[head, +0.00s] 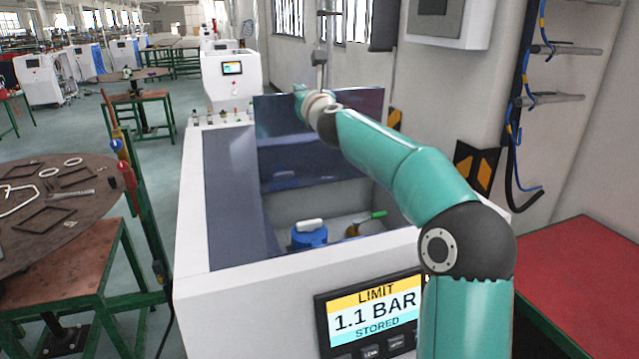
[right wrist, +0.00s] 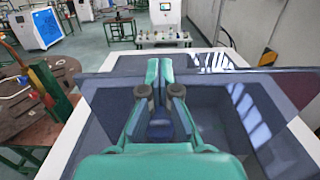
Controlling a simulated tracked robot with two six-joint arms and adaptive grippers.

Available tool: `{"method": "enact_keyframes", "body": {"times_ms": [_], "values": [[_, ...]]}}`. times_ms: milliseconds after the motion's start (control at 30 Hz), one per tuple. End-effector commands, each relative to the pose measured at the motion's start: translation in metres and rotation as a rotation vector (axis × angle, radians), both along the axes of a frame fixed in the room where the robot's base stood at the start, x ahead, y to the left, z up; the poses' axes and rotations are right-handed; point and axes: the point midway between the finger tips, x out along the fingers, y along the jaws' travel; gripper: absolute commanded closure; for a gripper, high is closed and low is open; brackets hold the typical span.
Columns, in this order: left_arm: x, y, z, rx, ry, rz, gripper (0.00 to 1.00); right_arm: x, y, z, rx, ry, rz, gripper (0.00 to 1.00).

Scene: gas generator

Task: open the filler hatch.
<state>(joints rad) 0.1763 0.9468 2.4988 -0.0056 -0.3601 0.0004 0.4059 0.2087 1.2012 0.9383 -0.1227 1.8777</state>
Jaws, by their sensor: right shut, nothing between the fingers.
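The filler hatch (head: 330,135) is a dark, glossy panel standing raised at the back of an opening in the white generator's top. In the open compartment are a blue filler part with a white top (head: 308,234) and a green-handled valve (head: 372,217). My left gripper is not in view.
The generator's white front (head: 240,310) carries a display (head: 372,312) reading LIMIT 1.1 BAR STORED. A round table with metal parts (head: 95,205) stands left, a red-topped table (head: 590,265) right. A wall pillar with blue hoses (head: 530,90) is behind at the right.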

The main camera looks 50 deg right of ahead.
Motion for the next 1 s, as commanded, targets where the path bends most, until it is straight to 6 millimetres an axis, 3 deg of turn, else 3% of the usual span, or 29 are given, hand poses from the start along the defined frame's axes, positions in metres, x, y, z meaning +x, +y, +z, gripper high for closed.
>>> {"method": "enact_keyframes", "body": {"times_ms": [567, 833, 900, 1000], "values": [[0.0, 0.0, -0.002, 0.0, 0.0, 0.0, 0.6, -0.003, 0.001, -0.002, 0.002, 0.0, -0.001, 1.0], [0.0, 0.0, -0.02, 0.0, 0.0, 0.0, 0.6, -0.022, 0.028, -0.007, 0.001, -0.002, 0.011, 1.0], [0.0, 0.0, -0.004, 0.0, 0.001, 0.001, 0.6, -0.032, 0.034, 0.015, 0.001, -0.003, 0.011, 1.0], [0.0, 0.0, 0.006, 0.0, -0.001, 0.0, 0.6, -0.045, 0.043, 0.03, 0.001, -0.002, 0.012, 1.0]]}}
